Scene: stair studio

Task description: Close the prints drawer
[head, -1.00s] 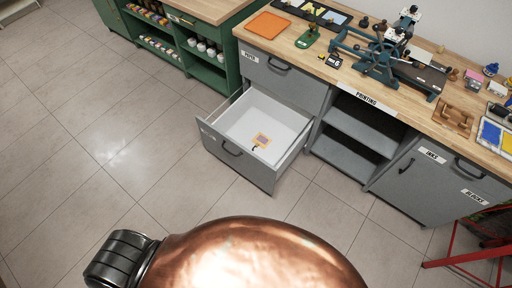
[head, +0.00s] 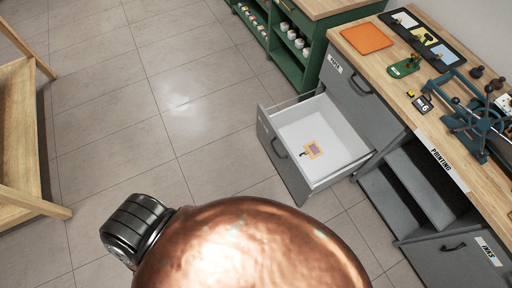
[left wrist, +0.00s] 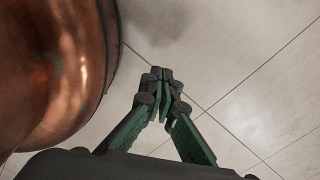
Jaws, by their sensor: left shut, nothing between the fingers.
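The prints drawer (head: 284,161) is pulled well out of the grey cabinet under the workbench, right of the middle in the head view. It has a grey front with a dark handle (head: 279,148) and a white inside. A large copper rounded body (head: 250,250) fills the bottom of the head view and the left of the wrist view. My right gripper is not in view.
The wooden workbench top (head: 388,62) holds an orange sheet (head: 366,38), a green tool and a press. A green shelf unit (head: 290,68) with jars stands behind. A wooden frame (head: 20,150) stands at the left. The tiled floor (head: 160,110) before the drawer is clear.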

